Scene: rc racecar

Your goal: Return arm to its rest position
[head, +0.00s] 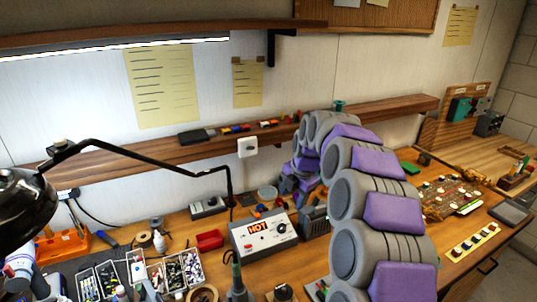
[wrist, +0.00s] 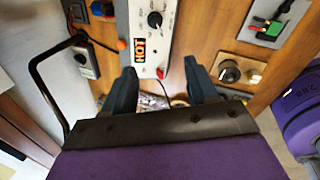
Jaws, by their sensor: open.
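My grey and purple arm (head: 385,220) reaches from the lower right of the head view out over the workbench, its far end bent down toward the bench. In the wrist view my gripper (wrist: 160,66) is open, its two dark fingers apart with nothing held between them. A white control box marked HOT (wrist: 150,38) lies beyond and between the fingers; I cannot tell how far below them it is. In the head view the same box (head: 263,237) stands left of my arm's far end. My gripper is hard to make out there, largely behind the arm.
A black lamp arm (head: 130,149) crosses the left side. A wooden shelf (head: 220,146) runs along the wall behind my arm. Trays of small parts (head: 173,272) crowd the bench front left. A circuit board (head: 450,195) and a tablet (head: 508,212) lie to the right.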

